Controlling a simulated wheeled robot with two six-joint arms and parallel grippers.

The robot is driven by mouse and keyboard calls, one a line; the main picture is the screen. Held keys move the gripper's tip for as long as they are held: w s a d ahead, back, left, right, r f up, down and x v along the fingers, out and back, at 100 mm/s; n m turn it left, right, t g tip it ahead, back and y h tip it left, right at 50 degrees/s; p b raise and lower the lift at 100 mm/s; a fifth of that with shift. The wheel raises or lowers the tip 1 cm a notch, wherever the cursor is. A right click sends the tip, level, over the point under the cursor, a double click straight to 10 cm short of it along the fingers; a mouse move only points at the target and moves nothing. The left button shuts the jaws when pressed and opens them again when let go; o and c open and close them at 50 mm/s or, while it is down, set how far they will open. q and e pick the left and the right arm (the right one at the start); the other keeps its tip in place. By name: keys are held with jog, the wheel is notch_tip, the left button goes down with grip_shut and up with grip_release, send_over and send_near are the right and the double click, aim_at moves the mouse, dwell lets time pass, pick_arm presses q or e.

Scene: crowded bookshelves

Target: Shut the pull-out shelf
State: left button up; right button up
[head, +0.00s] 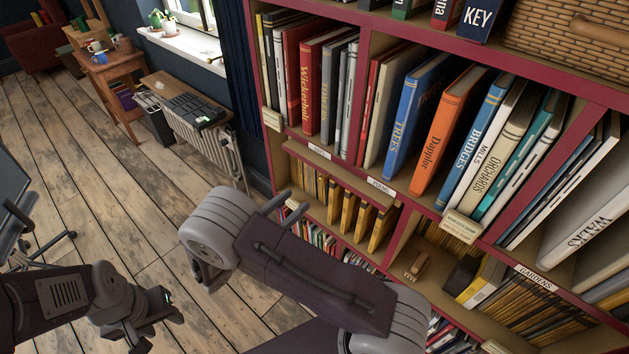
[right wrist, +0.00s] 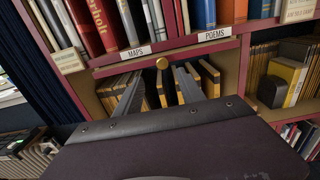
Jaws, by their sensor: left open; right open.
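The pull-out shelf (head: 345,178) is a thin board with a dark red front edge, under the row of books in the tall bookcase. My left gripper (head: 160,315) is open and empty, low at the left.
Upright books (head: 437,130) fill the row above, with yellow-brown volumes (head: 350,212) below. A wicker basket (head: 570,35) stands at the upper right. A radiator (head: 215,145) and a wooden side table (head: 110,75) are at the left. The plank floor (head: 100,200) is open.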

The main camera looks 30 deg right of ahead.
aim_at(320, 181)
jog(key=x, duration=0.4)
jog(key=p+x, duration=0.1)
jog(key=x, duration=0.3)
jog(key=shift+s+d, duration=0.15)
jog(key=shift+s, duration=0.05)
jog(key=shift+d+r, duration=0.1)
jog(key=shift+d, duration=0.25)
jog(key=shift+w, duration=0.2)
pick_arm(q)
jog(key=shift+s+r, duration=0.1)
jog(key=shift+r, duration=0.65)
pick_arm(e)
grip_shut()
